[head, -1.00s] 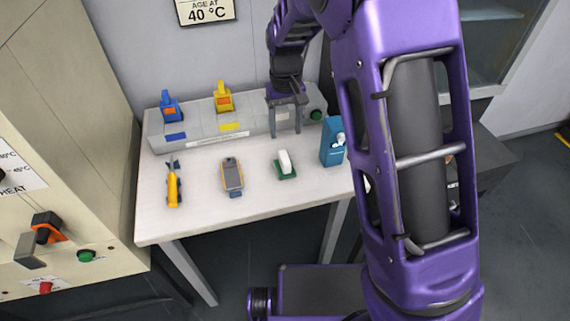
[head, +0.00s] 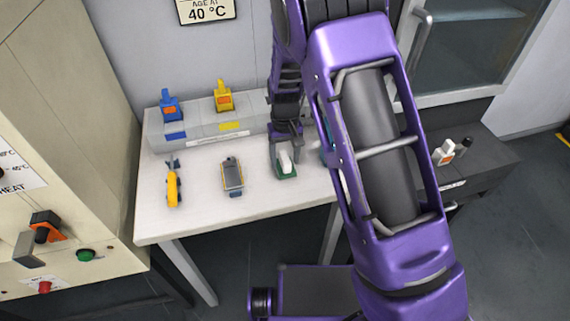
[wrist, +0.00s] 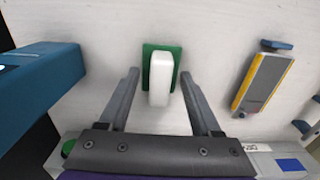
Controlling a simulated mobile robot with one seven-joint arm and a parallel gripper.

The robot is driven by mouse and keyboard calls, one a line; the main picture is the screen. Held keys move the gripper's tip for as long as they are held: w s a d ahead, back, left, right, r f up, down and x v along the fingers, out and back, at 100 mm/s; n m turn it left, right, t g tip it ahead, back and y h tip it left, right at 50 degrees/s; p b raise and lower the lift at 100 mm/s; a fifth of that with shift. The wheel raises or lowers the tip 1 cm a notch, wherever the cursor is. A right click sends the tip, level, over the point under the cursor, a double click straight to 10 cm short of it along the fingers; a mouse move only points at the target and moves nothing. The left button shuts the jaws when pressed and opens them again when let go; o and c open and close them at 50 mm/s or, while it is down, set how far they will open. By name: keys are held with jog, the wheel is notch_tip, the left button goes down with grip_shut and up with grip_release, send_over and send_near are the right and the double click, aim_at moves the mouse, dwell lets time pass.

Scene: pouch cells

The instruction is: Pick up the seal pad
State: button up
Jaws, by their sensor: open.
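A white rounded block on a green base looks like the seal pad (head: 286,170). It sits on the white table, and it also shows in the wrist view (wrist: 160,75). My gripper (head: 286,147) is open and empty above the pad in the head view. In the wrist view my gripper (wrist: 159,77) has one finger on each side of the white block, with gaps between. I cannot tell how far the fingertips are above the table. My gripper hides a little of the pad's far end in the head view.
A teal box (wrist: 40,85) stands beside the pad, mostly hidden by my arm in the head view. A grey and yellow device (head: 233,174) and a yellow tool (head: 173,186) lie left on the table (head: 205,203). A grey ledge (head: 200,143) runs along the back.

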aim_at(286, 156)
grip_shut()
jog(key=shift+r, duration=0.1)
dwell(0.3)
notch_tip(286, 156, up, 10)
jog(key=shift+f, duration=0.1)
dwell(0.3)
jog(key=c, duration=0.7)
grip_release()
grip_shut()
jog(key=shift+d, duration=0.1)
